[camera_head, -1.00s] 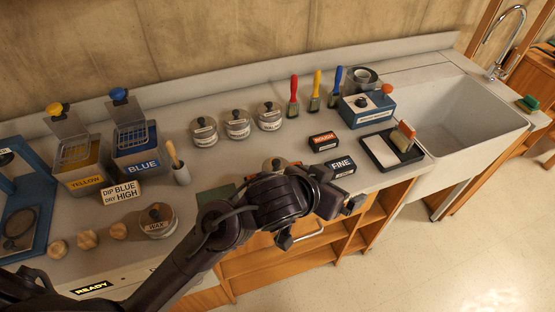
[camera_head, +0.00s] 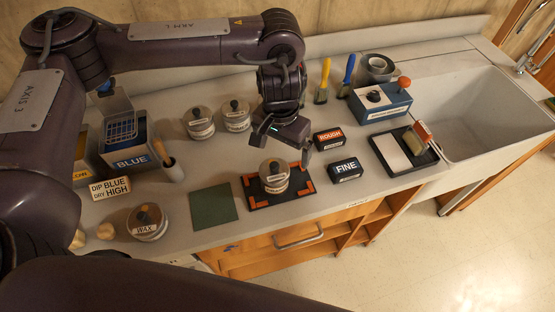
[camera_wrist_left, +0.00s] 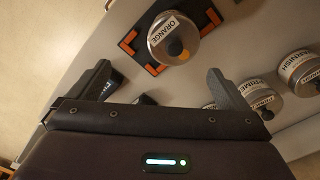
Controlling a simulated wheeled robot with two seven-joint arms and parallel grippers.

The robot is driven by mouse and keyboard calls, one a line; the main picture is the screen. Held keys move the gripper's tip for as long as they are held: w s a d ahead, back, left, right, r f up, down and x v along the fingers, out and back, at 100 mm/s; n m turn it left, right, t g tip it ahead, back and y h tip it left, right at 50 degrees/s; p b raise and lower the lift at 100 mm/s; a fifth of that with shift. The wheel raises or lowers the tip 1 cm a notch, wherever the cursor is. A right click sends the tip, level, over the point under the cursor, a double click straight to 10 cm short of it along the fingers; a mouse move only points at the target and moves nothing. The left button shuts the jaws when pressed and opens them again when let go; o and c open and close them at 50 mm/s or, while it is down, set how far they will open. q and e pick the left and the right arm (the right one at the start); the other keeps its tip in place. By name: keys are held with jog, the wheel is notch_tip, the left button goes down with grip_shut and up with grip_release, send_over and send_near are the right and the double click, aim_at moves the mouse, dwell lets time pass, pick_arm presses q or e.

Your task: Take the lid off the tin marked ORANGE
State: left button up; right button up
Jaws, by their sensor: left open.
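The tin marked ORANGE (camera_wrist_left: 161,43) shows its label in the left wrist view. It is round and grey, and its lid (camera_wrist_left: 176,46) is on, with a dark knob and an orange spot. In the head view the tin (camera_head: 273,184) stands upright on a dark mat with orange corners (camera_head: 290,200). My left gripper (camera_head: 282,147) is open and empty, above and behind the tin, apart from it. In the left wrist view the tin lies beyond the spread fingers (camera_wrist_left: 158,75). My right gripper is not in view.
Two similar tins (camera_head: 199,127) (camera_head: 236,120) stand behind on the counter. The ROUGH block (camera_head: 328,138) and FINE block (camera_head: 345,171) lie right of the mat. A WAX tin (camera_head: 147,225) and green pad (camera_head: 213,205) are at left. A sink (camera_head: 490,110) is at right.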

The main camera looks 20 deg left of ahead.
aim_at(274, 164)
pick_arm(q)
jog(key=shift+w+a+r+n, duration=0.2)
jog(key=shift+a+n, duration=0.1)
jog(key=shift+a, duration=0.35)
jog(key=shift+s+a+f, duration=0.15)
jog(key=shift+f, duration=0.1)
jog(key=shift+s+a+f, duration=0.1)
jog(key=shift+f, duration=1.65)
jog(key=shift+s+f, duration=0.1)
jog(key=shift+f, duration=1.6)
jog(key=shift+c, duration=0.4)
jog(key=c, duration=1)
jog(key=shift+r, duration=0.1)
